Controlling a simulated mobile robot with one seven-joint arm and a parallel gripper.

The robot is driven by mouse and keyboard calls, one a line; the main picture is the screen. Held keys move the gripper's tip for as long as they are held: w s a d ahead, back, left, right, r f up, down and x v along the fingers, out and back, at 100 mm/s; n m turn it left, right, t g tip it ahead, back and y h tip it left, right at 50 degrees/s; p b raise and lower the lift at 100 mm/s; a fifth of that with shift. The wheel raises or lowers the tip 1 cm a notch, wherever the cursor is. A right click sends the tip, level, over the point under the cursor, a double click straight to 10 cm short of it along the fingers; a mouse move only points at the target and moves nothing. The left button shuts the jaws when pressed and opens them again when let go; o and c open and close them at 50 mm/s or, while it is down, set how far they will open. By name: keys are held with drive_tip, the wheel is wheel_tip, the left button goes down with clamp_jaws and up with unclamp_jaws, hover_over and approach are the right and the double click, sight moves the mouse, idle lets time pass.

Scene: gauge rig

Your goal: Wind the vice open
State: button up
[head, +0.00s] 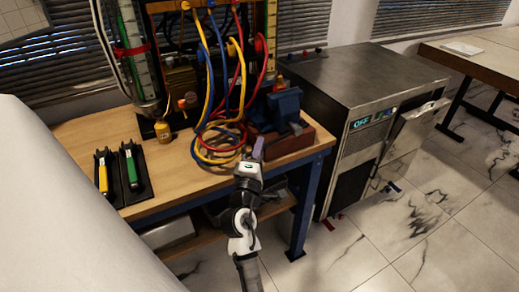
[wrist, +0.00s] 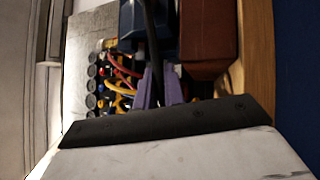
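The blue vice (head: 286,104) sits on a reddish-brown block (head: 288,143) at the right front corner of the workbench. In the wrist view the vice body (wrist: 130,22) is at the top, beside the brown block (wrist: 208,38). A thin dark bar, which looks like the vice handle (wrist: 150,35), runs down between the purple fingers of my gripper (wrist: 160,88). The fingers are close together, and the bar seems to fill the gap between them. In the head view my gripper (head: 258,149) is at the bench's front edge, just in front of the vice; the handle is not clear there.
Blue, yellow and red hoses (head: 222,140) hang and coil on the bench left of the vice. A yellow-handled tool (head: 103,178) and a green-handled tool (head: 131,166) stand in black holders at left. A metal cabinet (head: 350,85) with an "OFF" display stands close on the right.

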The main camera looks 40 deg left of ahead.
drive_tip(key=o, duration=0.4)
drive_tip(key=shift+a, duration=0.2)
drive_tip(key=shift+d, duration=0.1)
drive_tip(key=shift+f, duration=0.1)
